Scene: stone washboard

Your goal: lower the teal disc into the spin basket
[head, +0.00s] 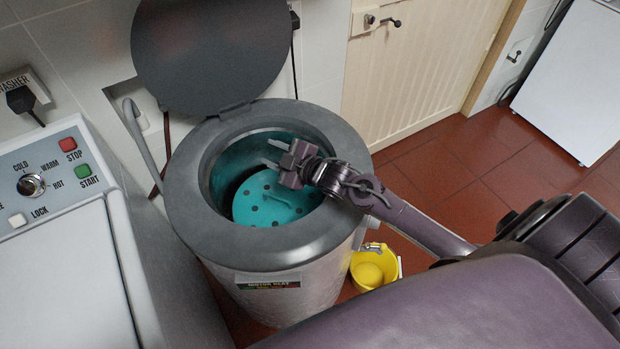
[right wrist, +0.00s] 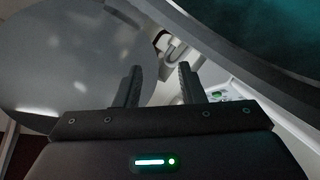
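The teal disc (head: 270,200), with several dark holes and a raised handle bar, is inside the drum of the spin dryer (head: 300,290), below the rim. The teal-lined wall of the spin basket (head: 228,168) shows around it. The disc looks nearly flat; how far down it sits is hard to tell. My right gripper (head: 272,153) is over the dryer's opening, above and behind the disc, apart from it. In the right wrist view its two fingers (right wrist: 160,82) are spread with nothing between them. My left gripper is not in view.
The dryer's dark round lid (head: 215,45) stands open behind the opening. A washer (head: 70,260) stands at left. A yellow bucket (head: 372,268) is on the red tiled floor below the dryer's tap. The floor at right is partly clear.

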